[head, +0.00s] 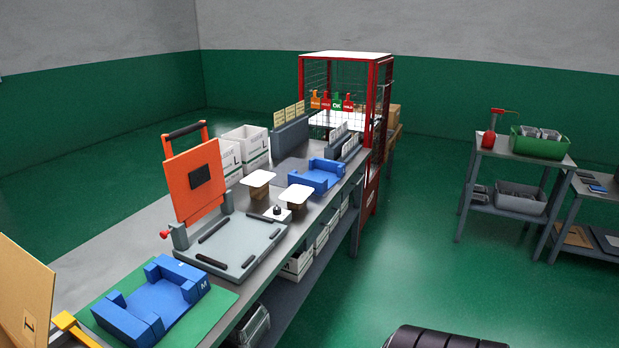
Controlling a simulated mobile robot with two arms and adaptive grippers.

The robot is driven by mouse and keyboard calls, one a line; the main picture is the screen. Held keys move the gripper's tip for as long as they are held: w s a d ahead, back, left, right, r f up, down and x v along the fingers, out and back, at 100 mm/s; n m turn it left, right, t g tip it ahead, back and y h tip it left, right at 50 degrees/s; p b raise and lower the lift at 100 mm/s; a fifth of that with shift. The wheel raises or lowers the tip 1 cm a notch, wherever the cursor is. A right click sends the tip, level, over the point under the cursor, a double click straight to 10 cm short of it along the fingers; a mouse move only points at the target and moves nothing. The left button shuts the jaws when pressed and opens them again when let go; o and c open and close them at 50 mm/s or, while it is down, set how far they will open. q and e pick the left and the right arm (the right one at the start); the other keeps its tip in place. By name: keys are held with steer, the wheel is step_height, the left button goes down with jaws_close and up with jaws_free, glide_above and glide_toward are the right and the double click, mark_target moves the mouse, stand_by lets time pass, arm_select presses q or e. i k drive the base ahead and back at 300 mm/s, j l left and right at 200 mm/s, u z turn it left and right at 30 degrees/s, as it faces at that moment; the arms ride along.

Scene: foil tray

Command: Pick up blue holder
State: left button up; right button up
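A blue holder (157,301) marked with an M lies on a green mat (211,312) at the near end of the long bench, at the lower left of the head view. A second blue holder (319,176) sits further back on the same bench, beside a grey plate. Nothing is seen touching either holder. Neither of my grippers can be made out in the head view.
An orange hinged press (196,180) with a grey base (236,243) stands between the holders. Two white-topped blocks (259,179) stand near it. A tan panel (23,291) is at the lower left. Open green floor (420,240) lies right of the bench.

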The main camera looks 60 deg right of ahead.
mark_target(322, 174)
steer(key=z, duration=1.95)
